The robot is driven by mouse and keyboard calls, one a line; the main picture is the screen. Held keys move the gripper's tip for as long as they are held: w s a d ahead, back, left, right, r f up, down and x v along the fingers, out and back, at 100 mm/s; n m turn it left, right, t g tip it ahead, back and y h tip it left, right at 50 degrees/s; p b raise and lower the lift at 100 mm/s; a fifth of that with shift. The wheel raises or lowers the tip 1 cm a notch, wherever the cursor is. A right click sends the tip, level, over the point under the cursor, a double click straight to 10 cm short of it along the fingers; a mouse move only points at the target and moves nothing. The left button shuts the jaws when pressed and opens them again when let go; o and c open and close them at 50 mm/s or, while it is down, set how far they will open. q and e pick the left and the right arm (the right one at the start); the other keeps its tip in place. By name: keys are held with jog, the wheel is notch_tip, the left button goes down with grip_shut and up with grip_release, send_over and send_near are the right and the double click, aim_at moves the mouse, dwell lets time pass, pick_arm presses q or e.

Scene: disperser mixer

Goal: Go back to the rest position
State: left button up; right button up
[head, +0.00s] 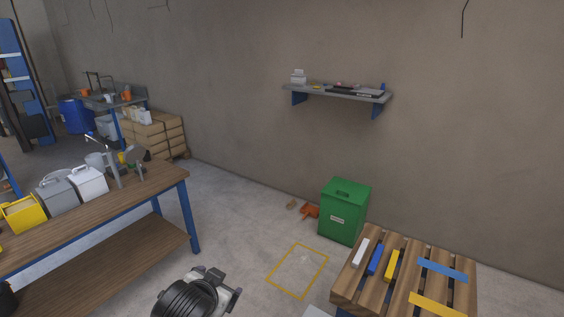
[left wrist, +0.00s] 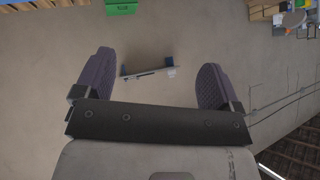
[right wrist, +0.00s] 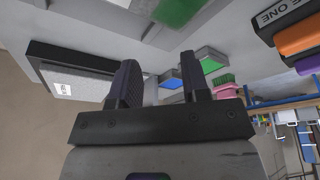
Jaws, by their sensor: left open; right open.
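My left gripper (left wrist: 156,60) shows in the left wrist view with its two dark ridged fingers spread wide and nothing between them. The wall and a small shelf (left wrist: 148,71) appear beyond the fingers, well away from them. My right gripper (right wrist: 158,60) shows in the right wrist view with its fingers apart and empty. Beyond it are a grey surface and blurred coloured items, and I cannot tell how near they are. Neither gripper's fingers can be made out in the head view, where a dark rounded part of my own arm shows at the bottom.
A wooden workbench (head: 100,226) with several containers stands at left. A green bin (head: 344,211) stands by the wall near a yellow floor outline (head: 299,271). A slatted wooden table (head: 345,287) with coloured bars is at lower right. The floor between bench and bin is mostly clear.

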jog(key=shift+s, duration=0.1)
jog(key=shift+s+d, duration=0.1)
pick_arm(q)
jog(key=s+a+f+n+g, duration=0.1)
jog(key=s+a+f+g, duration=0.1)
jog(key=s+f, duration=0.6)
jog(key=s+a+f+n+g, duration=0.1)
jog(key=s+f, duration=0.7)
jog(key=s, duration=0.9)
jog(key=s+a+f+n+g, duration=0.1)
jog(key=s+a+f+g, duration=0.2)
jog(key=s+f, duration=0.5)
jog(key=shift+s+a+f+n+g+y, duration=0.1)
jog(key=shift+s+a+f+n, duration=0.1)
jog(key=shift+s, duration=0.6)
jog(key=shift+s+a+f+n+g+y, duration=0.1)
jog(key=shift+s+a, duration=0.15)
jog(key=shift+s, duration=0.6)
jog(key=shift+s+a+f+n+g+y, duration=0.1)
jog(key=shift+s+a, duration=0.1)
jog(key=shift+s, duration=0.6)
notch_tip(320, 180, up, 29)
jog(key=p, duration=2.8)
jog(key=shift+w+p, duration=0.35)
pick_arm(e)
notch_tip(320, 180, up, 29)
jog(key=shift+f, duration=0.15)
